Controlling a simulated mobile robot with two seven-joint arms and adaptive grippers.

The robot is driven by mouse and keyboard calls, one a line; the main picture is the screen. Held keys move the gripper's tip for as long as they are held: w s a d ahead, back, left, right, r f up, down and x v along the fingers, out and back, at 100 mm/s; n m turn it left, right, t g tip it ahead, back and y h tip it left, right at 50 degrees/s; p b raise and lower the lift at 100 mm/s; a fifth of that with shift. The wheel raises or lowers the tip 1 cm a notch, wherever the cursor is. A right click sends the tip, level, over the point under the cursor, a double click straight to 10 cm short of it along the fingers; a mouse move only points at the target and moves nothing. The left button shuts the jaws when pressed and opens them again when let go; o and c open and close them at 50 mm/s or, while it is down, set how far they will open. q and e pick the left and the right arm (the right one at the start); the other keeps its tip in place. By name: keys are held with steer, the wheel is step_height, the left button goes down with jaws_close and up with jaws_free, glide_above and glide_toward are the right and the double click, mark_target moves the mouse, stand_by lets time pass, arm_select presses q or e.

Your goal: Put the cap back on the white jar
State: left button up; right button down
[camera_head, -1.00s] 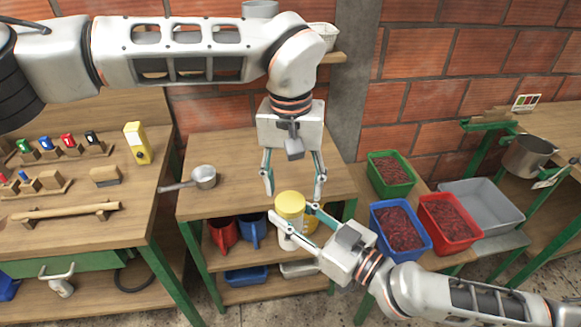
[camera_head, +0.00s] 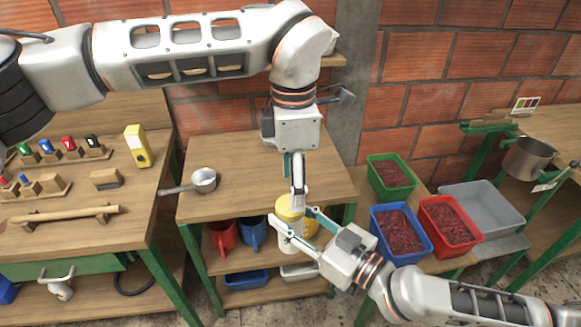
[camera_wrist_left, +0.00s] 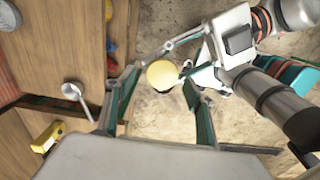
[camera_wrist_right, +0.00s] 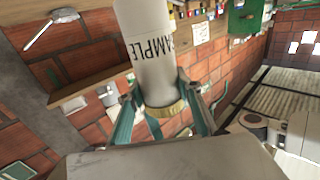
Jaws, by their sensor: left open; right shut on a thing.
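The white jar (camera_head: 288,242) is held upright in front of the middle table. The yellow cap (camera_head: 289,208) sits at its top; how firmly it is seated cannot be told. My right gripper (camera_head: 293,222) is shut on the jar from the right. In the right wrist view the jar (camera_wrist_right: 150,45) shows dark lettering, with the yellowish cap edge (camera_wrist_right: 165,109) near the fingers. My left gripper (camera_head: 298,186) is open above the cap, pointing down, seen nearly edge-on. In the left wrist view the cap (camera_wrist_left: 162,75) lies between its fingers, with no clear contact; the cap hides most of the jar.
A saucepan (camera_head: 203,181) stands on the middle table (camera_head: 250,165). Red, blue and green crates of dark red contents and an empty grey crate (camera_head: 481,207) stand at right.

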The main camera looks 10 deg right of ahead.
arm_select(q)
steer(key=n, duration=0.4)
steer(key=shift+r, duration=0.2)
steer(key=n, duration=0.5)
steer(key=shift+s+r, duration=0.1)
steer(key=shift+r, duration=0.2)
steer(key=n, duration=0.4)
steer(key=shift+r, duration=0.2)
steer(key=n, duration=0.5)
steer(key=shift+a+r+n, duration=0.1)
steer(key=shift+r+n, duration=0.15)
steer(key=shift+n, duration=0.05)
steer(key=n, duration=0.5)
steer(key=shift+s+a+r, duration=0.1)
steer(key=shift+r, duration=0.2)
steer(key=n, duration=0.4)
steer(key=shift+r, duration=0.15)
steer(key=n, duration=0.5)
steer(key=shift+a+r, duration=0.1)
steer(key=shift+r, duration=0.15)
steer(key=n, duration=0.3)
steer(key=shift+s+r+n, duration=0.1)
steer(key=shift+r+n, duration=0.1)
steer(key=shift+n, duration=0.2)
